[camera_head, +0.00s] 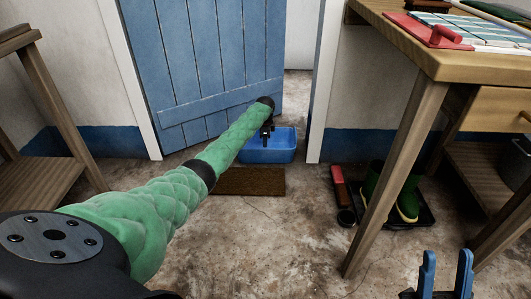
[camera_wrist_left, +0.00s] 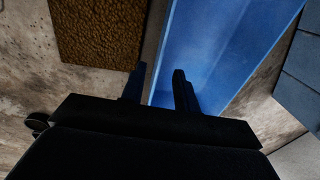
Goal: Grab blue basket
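The blue basket (camera_head: 266,155) stands on the floor in the doorway by the blue door. In the left wrist view the basket (camera_wrist_left: 225,50) lies under the fingers. My left gripper (camera_wrist_left: 160,85) is open there, one finger over the basket's inside and the other outside its near wall. I cannot tell whether the fingers touch the rim. My right gripper (camera_head: 446,270) is open and empty at the bottom right, far from the basket.
A brown doormat (camera_head: 248,181) lies just in front of the basket. The blue door (camera_head: 215,60) stands behind it. A wooden workbench (camera_head: 470,65) is at right, with green boots (camera_head: 408,200) on a dark tray below. A wooden stand (camera_head: 45,95) is at left.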

